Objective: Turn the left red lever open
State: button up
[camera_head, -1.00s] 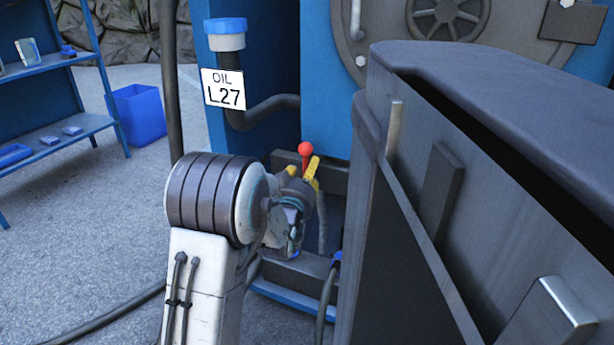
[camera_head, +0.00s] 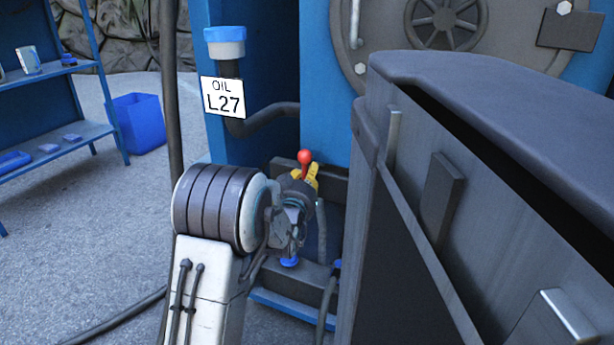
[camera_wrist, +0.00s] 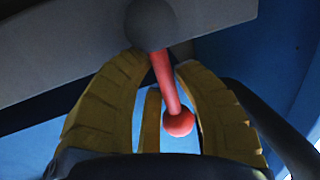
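One red lever (camera_head: 305,158) with a ball knob stands on the dark front bar of the blue machine, below the oil pipe. In the wrist view the lever (camera_wrist: 166,80) runs from a dark round pivot to its red ball. My gripper (camera_head: 309,174) has yellow fingers at the lever. In the wrist view the fingertips (camera_wrist: 162,66) lie close on both sides of the red shaft, near the pivot, and appear to touch it. The ball sits between the fingers, toward the palm. My wrist hides the lower part of the mount in the head view.
A large grey metal casing (camera_head: 470,90) stands close on the right of my arm. A pipe with an "OIL L27" sign (camera_head: 223,97) is above the lever. Hoses (camera_head: 327,300) hang below.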

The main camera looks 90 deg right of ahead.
grip_shut()
